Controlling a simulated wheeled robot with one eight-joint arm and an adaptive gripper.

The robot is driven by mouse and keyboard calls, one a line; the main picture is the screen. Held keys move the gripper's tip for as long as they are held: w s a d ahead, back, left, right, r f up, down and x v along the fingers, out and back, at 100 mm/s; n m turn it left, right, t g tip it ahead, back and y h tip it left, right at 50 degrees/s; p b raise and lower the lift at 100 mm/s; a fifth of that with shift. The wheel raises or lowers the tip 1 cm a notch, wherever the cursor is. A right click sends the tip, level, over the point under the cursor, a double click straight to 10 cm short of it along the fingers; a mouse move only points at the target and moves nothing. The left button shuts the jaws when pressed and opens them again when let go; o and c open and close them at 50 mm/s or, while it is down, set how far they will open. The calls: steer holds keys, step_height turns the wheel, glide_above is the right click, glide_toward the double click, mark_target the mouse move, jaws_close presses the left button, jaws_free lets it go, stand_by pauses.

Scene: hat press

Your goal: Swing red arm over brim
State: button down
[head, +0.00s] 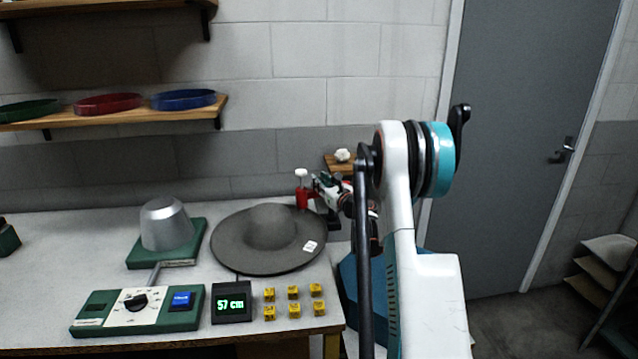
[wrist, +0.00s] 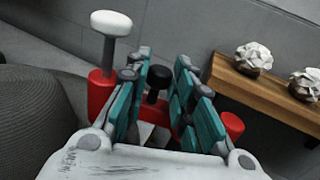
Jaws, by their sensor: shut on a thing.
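The grey felt hat (head: 268,237) lies on the table with its wide brim flat; its dark edge also shows at the left of the wrist view (wrist: 38,115). The red arm (head: 302,196) stands behind the brim's right side, partly hidden by my gripper. In the wrist view the red arm (wrist: 101,90) has a white-topped pin (wrist: 111,24) at its left and a black knob (wrist: 158,82) at its middle. My gripper (wrist: 160,88) has its teal fingers on both sides of the black knob and is shut on it. The knob's lower part is hidden.
A silver hat block (head: 166,224) on a green base stands left of the hat. A control box (head: 137,312), a 57 cm display (head: 231,303) and several yellow cubes (head: 292,310) lie in front. A small wooden shelf (wrist: 265,95) with pale crumpled ornaments is behind my gripper.

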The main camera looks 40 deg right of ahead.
steer(key=shift+s+d+n+y, duration=0.15)
steer(key=shift+s+n+y, duration=0.2)
steer(key=shift+n+y, duration=0.55)
steer(key=shift+y, duration=0.4)
steer(key=c, duration=1.4)
jaws_free()
steer(key=shift+s, duration=0.15)
steer(key=s, duration=1.1)
steer(key=shift+s+a, duration=0.2)
steer(key=shift+s, duration=0.2)
